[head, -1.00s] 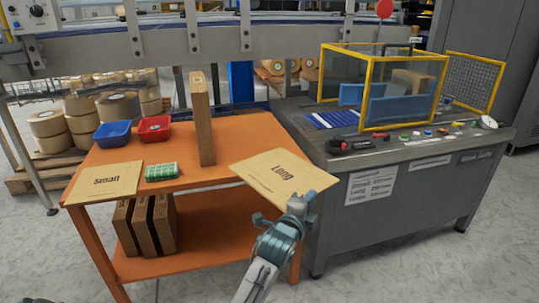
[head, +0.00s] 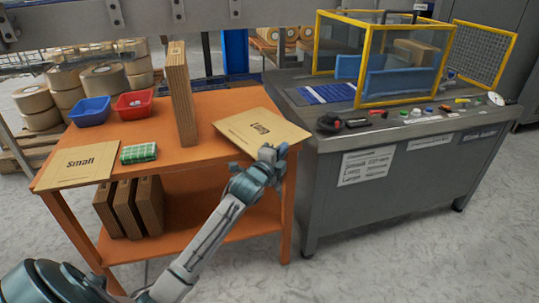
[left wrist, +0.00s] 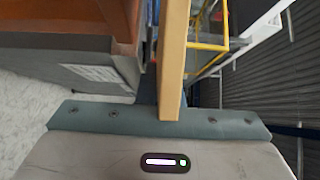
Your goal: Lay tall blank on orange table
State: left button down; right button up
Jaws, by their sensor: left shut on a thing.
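A flat brown cardboard blank marked "Long" (head: 245,125) is over the right part of the orange table (head: 215,180), its right corner by the table's right edge. My left gripper (head: 271,154) is shut on its near edge. In the left wrist view the blank (left wrist: 173,70) shows edge-on, rising from between the jaws. I cannot tell if it touches the tabletop. No blank in view bears the word "Tall". A flat blank marked "Small" (head: 78,165) lies at the table's left end. My right gripper is not in view.
A tall narrow brown piece (head: 181,95) stands upright on the table. A green pack (head: 139,153), a blue bin (head: 90,111) and a red bin (head: 134,103) sit left of it. A grey machine (head: 400,180) with a yellow-framed guard adjoins on the right.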

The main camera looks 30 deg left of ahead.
pick_arm(q)
jog(key=a, duration=0.1)
jog(key=w+a, duration=0.1)
jog(key=a, duration=0.3)
jog(key=shift+w+a+f, duration=0.1)
jog(key=shift+w+f, duration=0.05)
jog(key=shift+f, duration=0.1)
notch_tip(320, 180, down, 3)
jog(key=shift+f+b, duration=0.2)
jog(key=shift+b, duration=0.25)
jog(key=c, duration=1.6)
grip_release()
jog(key=shift+f, duration=0.1)
